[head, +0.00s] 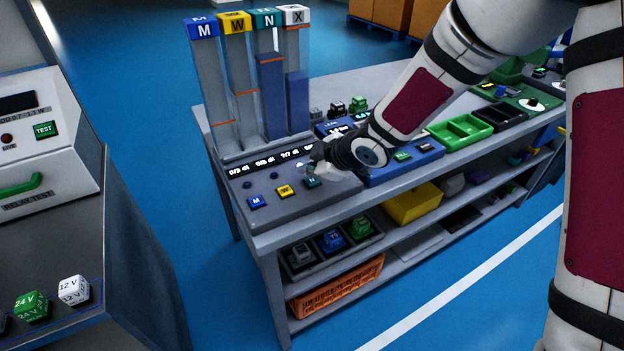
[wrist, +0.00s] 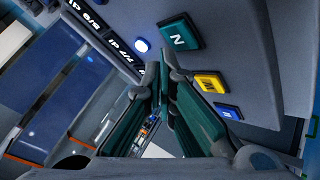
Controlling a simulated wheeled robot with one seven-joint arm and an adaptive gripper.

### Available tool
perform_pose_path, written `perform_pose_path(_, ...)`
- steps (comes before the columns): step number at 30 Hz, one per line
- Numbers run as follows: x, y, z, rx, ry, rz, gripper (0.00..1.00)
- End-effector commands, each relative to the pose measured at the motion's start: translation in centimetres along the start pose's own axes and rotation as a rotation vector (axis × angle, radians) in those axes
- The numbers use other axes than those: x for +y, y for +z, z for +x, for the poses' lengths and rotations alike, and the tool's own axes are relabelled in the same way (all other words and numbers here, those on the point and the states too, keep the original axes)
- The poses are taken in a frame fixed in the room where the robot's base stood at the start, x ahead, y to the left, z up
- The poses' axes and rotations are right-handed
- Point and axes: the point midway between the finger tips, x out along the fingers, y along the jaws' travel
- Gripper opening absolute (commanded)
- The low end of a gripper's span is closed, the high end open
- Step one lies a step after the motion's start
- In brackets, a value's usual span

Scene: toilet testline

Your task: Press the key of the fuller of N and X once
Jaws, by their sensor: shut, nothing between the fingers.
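The N column (head: 271,95) and the X column (head: 297,100) stand side by side on the console. The blue fill in N reaches higher, close to its orange mark; the fill in X stops lower, well under its mark. The green N key (head: 312,182) is on the console front and also shows in the wrist view (wrist: 180,37). My gripper (head: 318,170) is shut and empty, low over the panel just behind and right of the N key. In the wrist view its fingertips (wrist: 165,76) are beside that key; contact cannot be told. The X key is hidden.
The yellow W key (head: 286,191) and blue M key (head: 256,202) lie left of the N key. The M (head: 212,85) and W (head: 240,85) columns look empty. A round lamp (wrist: 141,46) near the N key glows. A blue unit (head: 405,165) stands right.

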Motion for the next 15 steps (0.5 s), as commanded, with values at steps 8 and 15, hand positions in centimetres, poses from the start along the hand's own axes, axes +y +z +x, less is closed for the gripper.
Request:
perform_pose_path(8, 0.5, -0.6, -0.8, 0.0, 0.0, 0.001, 0.0)
perform_pose_path(15, 1.4, -1.5, -2.2, 0.0, 0.001, 0.001, 0.0)
